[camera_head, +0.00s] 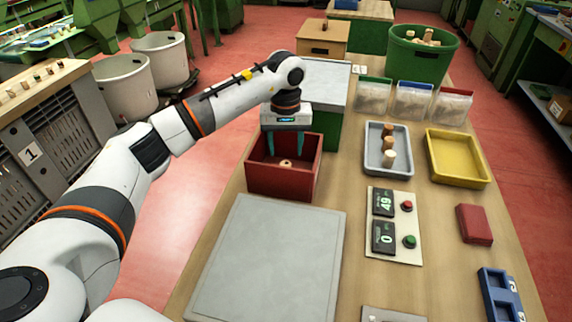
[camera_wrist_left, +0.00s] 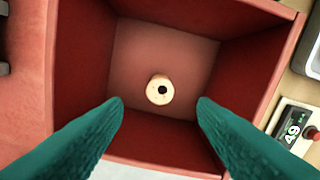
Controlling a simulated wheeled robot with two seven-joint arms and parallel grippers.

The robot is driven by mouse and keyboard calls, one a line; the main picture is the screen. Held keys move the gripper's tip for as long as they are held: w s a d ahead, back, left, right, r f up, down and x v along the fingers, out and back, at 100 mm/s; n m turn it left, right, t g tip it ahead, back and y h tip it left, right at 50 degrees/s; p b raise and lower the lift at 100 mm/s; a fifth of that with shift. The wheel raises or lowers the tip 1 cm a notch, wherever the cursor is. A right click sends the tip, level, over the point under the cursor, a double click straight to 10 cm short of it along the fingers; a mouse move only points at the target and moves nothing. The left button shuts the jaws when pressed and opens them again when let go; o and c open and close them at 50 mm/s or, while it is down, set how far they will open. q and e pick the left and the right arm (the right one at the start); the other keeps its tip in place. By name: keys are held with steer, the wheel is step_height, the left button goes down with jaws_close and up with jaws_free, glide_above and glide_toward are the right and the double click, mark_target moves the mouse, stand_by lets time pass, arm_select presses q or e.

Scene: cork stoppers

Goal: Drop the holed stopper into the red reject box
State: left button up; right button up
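The red reject box (camera_head: 284,184) stands on the table left of centre, and its inside walls fill most of the left wrist view (camera_wrist_left: 85,95). The holed stopper (camera_wrist_left: 160,90), pale with a dark hole in its end, is on the floor of the box; it also shows in the head view (camera_head: 286,163). My left gripper (camera_head: 286,158) is over the box, pointing down. In the left wrist view its green fingers (camera_wrist_left: 160,108) are spread wide with nothing between them, clear of the stopper. My right gripper is not in view.
A grey tray (camera_head: 372,160) with several corks and an empty yellow tray (camera_head: 458,180) stand right of the box. A panel with displays (camera_head: 395,250) and a grey slab (camera_head: 265,265) lie nearer. A green bin (camera_head: 420,62) of corks stands at the back.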

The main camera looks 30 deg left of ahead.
arm_select(q)
step_height(320, 180, up, 12)
steer(key=b, duration=0.1)
stand_by(0.6)
